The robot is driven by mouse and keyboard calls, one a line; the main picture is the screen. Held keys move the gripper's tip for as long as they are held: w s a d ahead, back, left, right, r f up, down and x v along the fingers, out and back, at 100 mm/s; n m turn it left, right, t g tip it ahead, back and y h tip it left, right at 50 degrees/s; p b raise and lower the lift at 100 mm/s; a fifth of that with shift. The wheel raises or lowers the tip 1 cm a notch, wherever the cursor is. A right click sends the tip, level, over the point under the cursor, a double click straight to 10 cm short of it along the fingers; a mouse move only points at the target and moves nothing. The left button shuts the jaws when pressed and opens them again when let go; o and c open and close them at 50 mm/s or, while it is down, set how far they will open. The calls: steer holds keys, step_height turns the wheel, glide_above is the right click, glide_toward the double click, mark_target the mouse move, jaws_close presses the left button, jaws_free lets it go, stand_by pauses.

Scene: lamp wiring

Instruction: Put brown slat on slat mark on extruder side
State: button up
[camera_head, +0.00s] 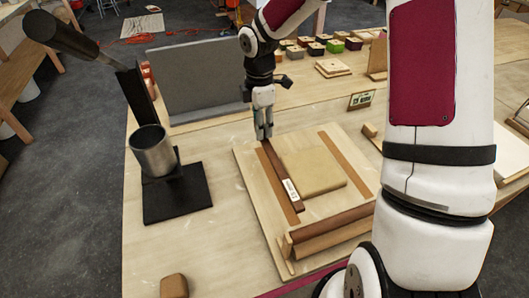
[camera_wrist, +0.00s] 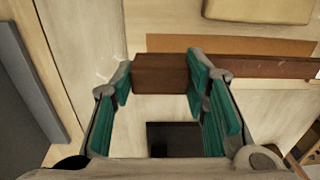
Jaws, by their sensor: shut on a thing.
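The brown slat (camera_head: 277,167) is long and dark with a white label near its front end. My gripper (camera_head: 264,134) is shut on its far end. In the wrist view the slat (camera_wrist: 160,74) lies between the green finger pads of my gripper (camera_wrist: 160,85) and runs off to the right. The left orange-brown strip (camera_head: 272,184), likely the slat mark, runs alongside and partly under the slat on the light wooden board (camera_head: 247,175). In the wrist view the strip (camera_wrist: 230,45) shows between slat and tan pad. Any gap below the slat is unclear.
A tan pad (camera_head: 312,169) sits mid-board, with another orange-brown strip (camera_head: 348,163) to its right. A brown bar (camera_head: 332,223) lies across the board's front. A metal cup (camera_head: 152,152) on a black stand (camera_head: 180,195) stands left. A grey panel (camera_head: 200,78) stands behind.

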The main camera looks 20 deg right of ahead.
steer(key=shift+f, duration=3.5)
steer(key=o, duration=1.2)
